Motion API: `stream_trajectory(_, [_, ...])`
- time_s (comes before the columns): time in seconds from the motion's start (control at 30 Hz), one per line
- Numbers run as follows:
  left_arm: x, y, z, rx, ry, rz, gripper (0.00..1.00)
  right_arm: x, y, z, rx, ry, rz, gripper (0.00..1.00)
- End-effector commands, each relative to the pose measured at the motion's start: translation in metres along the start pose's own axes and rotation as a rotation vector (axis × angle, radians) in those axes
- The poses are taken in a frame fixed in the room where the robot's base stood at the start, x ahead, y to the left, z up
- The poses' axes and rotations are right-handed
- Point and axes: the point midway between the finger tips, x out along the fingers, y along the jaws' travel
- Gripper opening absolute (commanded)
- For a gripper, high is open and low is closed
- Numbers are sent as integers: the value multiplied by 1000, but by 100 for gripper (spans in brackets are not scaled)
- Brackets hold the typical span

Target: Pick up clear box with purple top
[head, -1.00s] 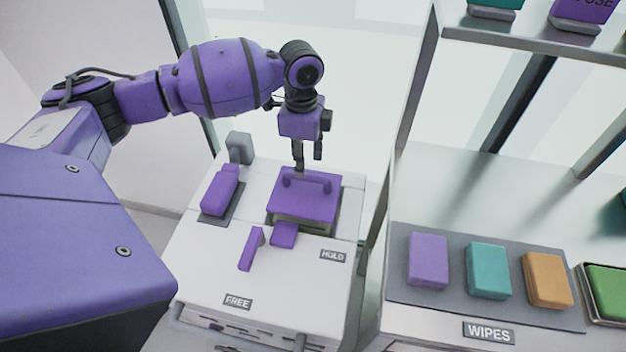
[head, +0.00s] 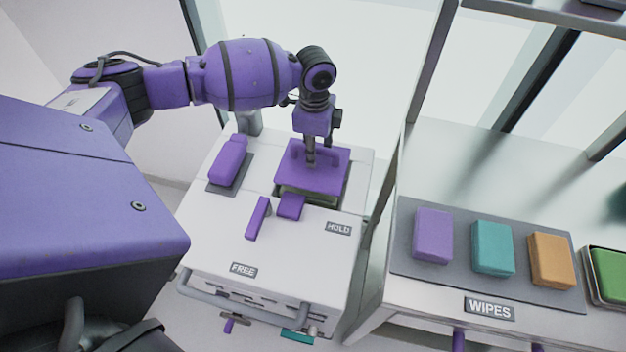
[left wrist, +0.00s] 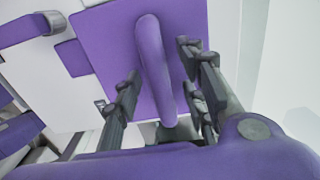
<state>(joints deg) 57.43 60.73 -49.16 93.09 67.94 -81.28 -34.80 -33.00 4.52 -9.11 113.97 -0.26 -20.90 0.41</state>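The clear box (head: 322,200) with a flat purple top (head: 330,182) sits on the white cart. Its sides are mostly hidden under the lid. A raised purple handle (left wrist: 153,70) stands on the lid. My left gripper (head: 311,162) points down over the lid, at the handle. In the left wrist view my left gripper (left wrist: 160,68) has its fingers apart, one on each side of the handle, with visible gaps. My right gripper is not in view.
The white cart (head: 285,245) carries labels FREE and HOLD. A purple bottle-like object (head: 229,158) lies on a grey pad, and a thin purple bar (head: 257,218) and purple block (head: 291,206) are near the box. A bench (head: 400,300) with coloured wipes (head: 433,236) stands right.

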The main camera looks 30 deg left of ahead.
Motion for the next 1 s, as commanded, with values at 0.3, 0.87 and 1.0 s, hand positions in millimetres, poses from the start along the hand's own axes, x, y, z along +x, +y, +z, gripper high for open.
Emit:
stream_trajectory(0.3, [2,0,0,-1,0,0,38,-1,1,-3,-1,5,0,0])
stream_trajectory(0.87, [5,0,0,-1,0,0,23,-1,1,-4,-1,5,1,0])
stream_trajectory(1.0, [5,0,0,-1,0,0,4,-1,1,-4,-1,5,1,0])
